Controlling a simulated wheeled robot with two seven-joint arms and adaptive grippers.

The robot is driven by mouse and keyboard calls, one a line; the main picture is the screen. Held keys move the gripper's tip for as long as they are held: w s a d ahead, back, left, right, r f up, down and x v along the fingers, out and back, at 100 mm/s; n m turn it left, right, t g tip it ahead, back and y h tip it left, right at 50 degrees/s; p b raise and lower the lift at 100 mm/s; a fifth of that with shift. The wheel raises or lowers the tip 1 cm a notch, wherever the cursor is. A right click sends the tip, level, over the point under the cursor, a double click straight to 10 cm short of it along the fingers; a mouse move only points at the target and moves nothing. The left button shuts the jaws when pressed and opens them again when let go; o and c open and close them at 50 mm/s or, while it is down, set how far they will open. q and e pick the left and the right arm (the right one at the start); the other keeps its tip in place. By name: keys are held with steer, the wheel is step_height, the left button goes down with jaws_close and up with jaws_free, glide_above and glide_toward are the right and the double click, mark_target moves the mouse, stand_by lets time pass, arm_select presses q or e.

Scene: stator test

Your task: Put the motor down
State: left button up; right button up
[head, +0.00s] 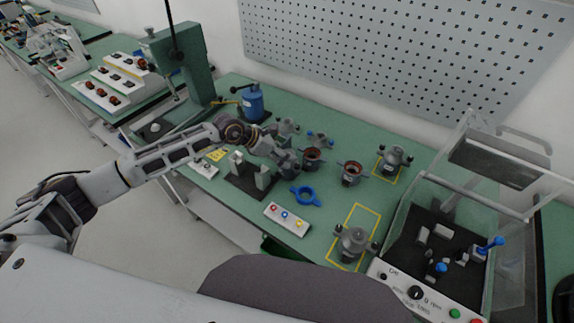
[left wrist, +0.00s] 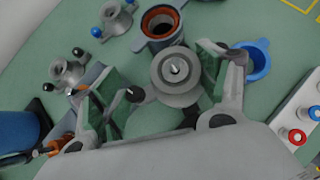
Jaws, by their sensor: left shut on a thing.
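My left gripper (head: 285,163) is over the green bench, just left of the copper-wound stators. In the left wrist view the gripper (left wrist: 162,92) is shut on a grey round motor (left wrist: 175,75) with a short shaft and a black-knobbed lug. The fingers partly hide its sides, and I cannot tell if its underside touches the bench. Another grey motor (head: 352,243) stands in the front yellow rectangle (head: 361,206). A third (head: 394,157) stands in the back yellow outline. My right gripper is not in view.
Stators (head: 352,172) and (head: 312,157) stand right of the gripper. A blue ring (head: 305,195) and button box (head: 288,218) lie in front. A black fixture base (head: 240,186) is on the left. A tester with a raised clear lid (head: 405,215) is at the right.

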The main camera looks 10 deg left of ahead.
arm_select(q)
steer(key=shift+s+d, duration=0.1)
steer(key=shift+c, duration=0.3)
steer(key=shift+r, duration=0.2)
steer(key=r, duration=0.3)
steer(key=r+b, duration=0.1)
steer(key=r, duration=0.3)
steer(key=shift+w+r, duration=0.2)
steer(key=shift+r, duration=1.1)
steer(key=shift+s, duration=0.1)
